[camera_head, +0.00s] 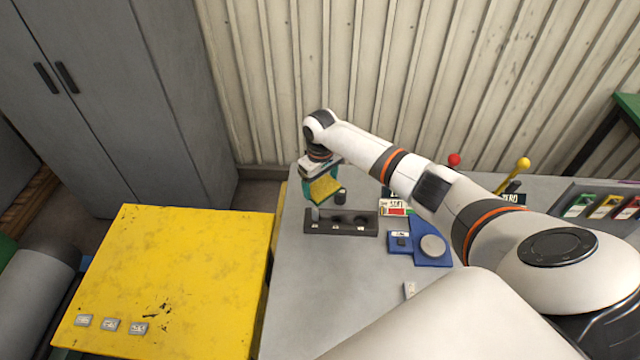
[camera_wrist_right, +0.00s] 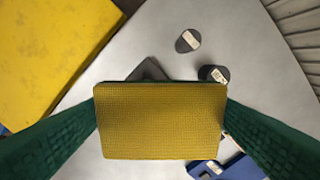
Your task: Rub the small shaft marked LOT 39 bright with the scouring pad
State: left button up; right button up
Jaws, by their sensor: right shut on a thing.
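My right gripper (camera_head: 322,184) is shut on the scouring pad (camera_head: 325,188), a block with a yellow face, held above the left part of a dark rack (camera_head: 365,228). In the right wrist view the pad (camera_wrist_right: 160,120) fills the middle between the green fingers and hides most of the rack (camera_wrist_right: 148,70). A small light grey upright piece (camera_head: 316,214) shows at the rack's left end, below the pad; I cannot tell whether they touch. Two dark tagged pieces (camera_wrist_right: 188,41) and (camera_wrist_right: 213,74) stand beyond the pad. No LOT 39 marking is readable. My left gripper is out of view.
A blue fixture (camera_head: 432,256) with a round grey disc sits right of the rack. A yellow table (camera_head: 180,260) with several small tags is at left. Coloured cards (camera_head: 605,207) stand at far right. The grey bench (camera_head: 310,290) is clear in front of the rack.

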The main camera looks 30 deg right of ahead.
jog(key=shift+s+a+r, duration=0.1)
jog(key=shift+s+r, duration=0.05)
jog(key=shift+r, duration=0.95)
jog(key=shift+f, duration=0.1)
